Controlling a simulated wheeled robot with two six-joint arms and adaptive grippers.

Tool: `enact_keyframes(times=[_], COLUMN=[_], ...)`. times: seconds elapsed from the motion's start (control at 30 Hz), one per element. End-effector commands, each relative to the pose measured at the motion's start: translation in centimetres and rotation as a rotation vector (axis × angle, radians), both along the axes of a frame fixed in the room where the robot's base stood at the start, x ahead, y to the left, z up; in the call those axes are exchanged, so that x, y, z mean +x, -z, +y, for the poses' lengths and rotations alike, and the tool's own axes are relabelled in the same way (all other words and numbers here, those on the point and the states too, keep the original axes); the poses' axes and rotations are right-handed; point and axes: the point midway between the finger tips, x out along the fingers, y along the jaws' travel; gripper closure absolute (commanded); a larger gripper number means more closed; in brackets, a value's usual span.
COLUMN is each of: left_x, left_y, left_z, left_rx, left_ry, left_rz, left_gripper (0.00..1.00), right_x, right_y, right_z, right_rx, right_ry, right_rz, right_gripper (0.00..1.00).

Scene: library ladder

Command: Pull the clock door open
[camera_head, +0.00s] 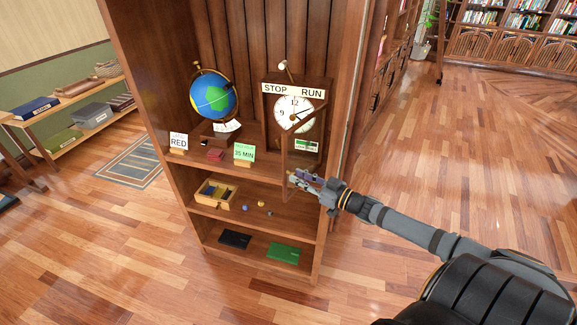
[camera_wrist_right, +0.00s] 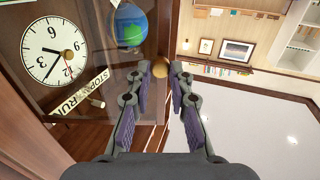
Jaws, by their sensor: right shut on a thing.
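The clock (camera_head: 294,114) stands on the upper shelf of a wooden bookcase, with a white dial and a STOP / RUN sign (camera_head: 293,90) above it. Its door, a thin wooden frame (camera_head: 284,160) with a clear pane, reaches forward and down toward my right gripper (camera_head: 296,178). That gripper is shut on the round brass knob (camera_wrist_right: 160,69), which sits between its fingertips in the right wrist view. The gripper hides the knob in the head view. The door looks swung out from the clock, but I cannot tell how far. My left gripper is not in view.
A globe (camera_head: 212,96), a RED card (camera_head: 179,141) and a 35 MIN card (camera_head: 244,152) share the clock's shelf. A small wooden box (camera_head: 214,194) and small balls are below. Open floor (camera_head: 420,150) lies right of the bookcase.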

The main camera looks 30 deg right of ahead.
Motion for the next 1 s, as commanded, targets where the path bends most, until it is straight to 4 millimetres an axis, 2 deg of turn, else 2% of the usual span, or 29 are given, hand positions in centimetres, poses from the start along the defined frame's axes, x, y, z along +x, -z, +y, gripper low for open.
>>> enact_keyframes(times=[0.3,0.73,0.77,0.93,1.0], left_x=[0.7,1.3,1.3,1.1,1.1], left_y=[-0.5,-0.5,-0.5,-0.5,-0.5], left_z=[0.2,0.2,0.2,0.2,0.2], left_rx=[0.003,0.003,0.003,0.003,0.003], left_ry=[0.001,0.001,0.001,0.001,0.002], left_rz=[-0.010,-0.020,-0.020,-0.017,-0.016], left_gripper=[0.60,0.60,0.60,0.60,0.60], right_x=[-1.6,-1.7,-1.7,-1.7,-1.7], right_y=[0.0,0.0,0.0,0.0,0.0], right_z=[-1.2,-1.3,-1.3,-1.3,-1.3], right_rx=[-0.001,0.000,0.000,0.000,0.000], right_ry=[-0.076,-0.084,-0.083,-0.084,-0.084], right_rz=[0.002,0.002,0.002,0.001,0.001], right_gripper=[1.00,1.00,0.79,0.56,0.56])
